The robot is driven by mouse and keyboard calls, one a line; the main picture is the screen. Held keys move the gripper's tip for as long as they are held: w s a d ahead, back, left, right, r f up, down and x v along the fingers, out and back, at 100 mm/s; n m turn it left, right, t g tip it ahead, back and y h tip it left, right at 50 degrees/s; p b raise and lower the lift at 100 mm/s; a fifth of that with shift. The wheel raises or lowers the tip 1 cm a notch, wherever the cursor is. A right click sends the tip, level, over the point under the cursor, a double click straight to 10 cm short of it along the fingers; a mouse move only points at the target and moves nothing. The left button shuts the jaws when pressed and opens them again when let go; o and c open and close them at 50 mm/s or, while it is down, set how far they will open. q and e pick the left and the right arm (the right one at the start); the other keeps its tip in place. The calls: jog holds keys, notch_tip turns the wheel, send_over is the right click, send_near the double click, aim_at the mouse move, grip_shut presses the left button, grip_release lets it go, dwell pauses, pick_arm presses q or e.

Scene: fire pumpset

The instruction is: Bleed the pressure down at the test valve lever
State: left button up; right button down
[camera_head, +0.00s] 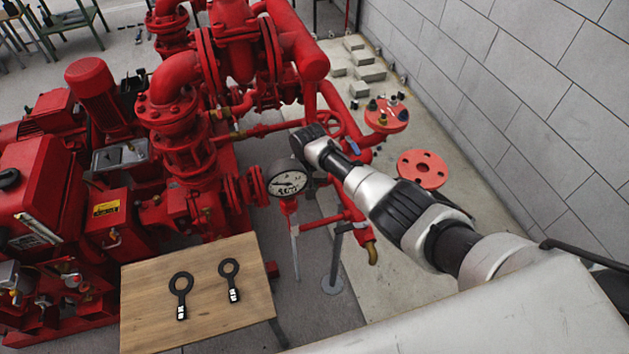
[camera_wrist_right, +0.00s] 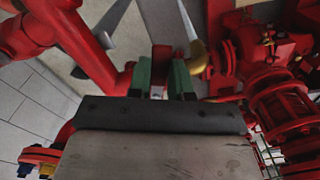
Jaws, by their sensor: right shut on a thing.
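My right gripper (camera_wrist_right: 160,78) shows green fingers in the right wrist view, shut on a narrow red piece (camera_wrist_right: 161,55) that looks like the test valve lever. A brass spout (camera_wrist_right: 198,57) is just right of it. In the head view my right arm reaches in from the right. Its wrist ends just above and behind the round pressure gauge (camera_head: 288,181), and the fingers and lever are hidden there. The gauge has a white dial, and its reading is too small to tell. The brass spout (camera_head: 372,253) points down at the right end of the low red pipe. My left gripper is not in view.
A wooden table (camera_head: 150,277) in front bears two black ring-ended tags (camera_head: 181,290). Red pumps and pipes (camera_head: 180,90) fill the left and centre. A grey post (camera_head: 335,265) stands below the gauge. Red flanges (camera_head: 423,169) and a block wall (camera_head: 490,70) are at the right.

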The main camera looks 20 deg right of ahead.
jog(key=c, duration=1)
grip_release()
